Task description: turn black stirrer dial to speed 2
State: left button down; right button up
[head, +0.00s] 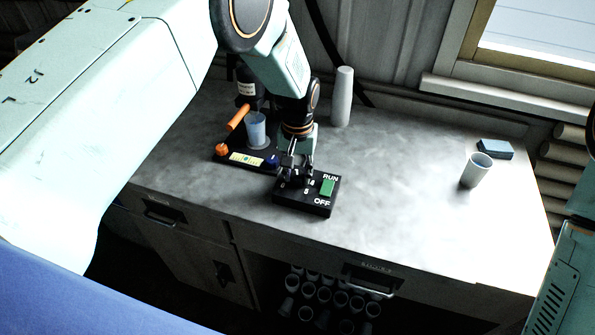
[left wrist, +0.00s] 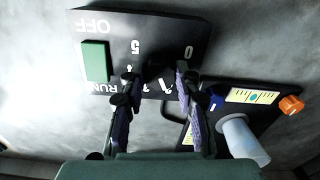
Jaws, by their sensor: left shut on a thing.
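The black control box (head: 298,203) lies on the worktop with a green switch (head: 327,187) and white RUN and OFF lettering. It also shows in the left wrist view (left wrist: 160,22), with several numbers printed around the dial. The black stirrer dial (left wrist: 159,64) is dark against the box and partly hidden between my fingers; its pointer setting cannot be made out. My left gripper (head: 297,168) reaches down onto the dial side of the box. In the left wrist view its fingers (left wrist: 156,75) stand on either side of the dial, shut on it. My right gripper is out of view.
Behind the box stands the disperser base (head: 222,154) with an orange lever (head: 238,117) and a translucent bluish cup (head: 256,130). A white cylinder (head: 342,96) stands at the back. A cup (head: 476,170) and blue block (head: 495,149) are at right. The middle-right worktop is clear.

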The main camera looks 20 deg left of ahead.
aim_at(298, 175)
pick_arm(q)
jog(key=shift+w+r, duration=0.3)
jog(key=c, duration=1.3)
grip_release()
jog(key=o, duration=0.3)
jog(key=shift+s+f, duration=0.15)
jog(key=shift+s, duration=0.05)
jog(key=shift+o, duration=0.2)
notch_tip(298, 175, up, 12)
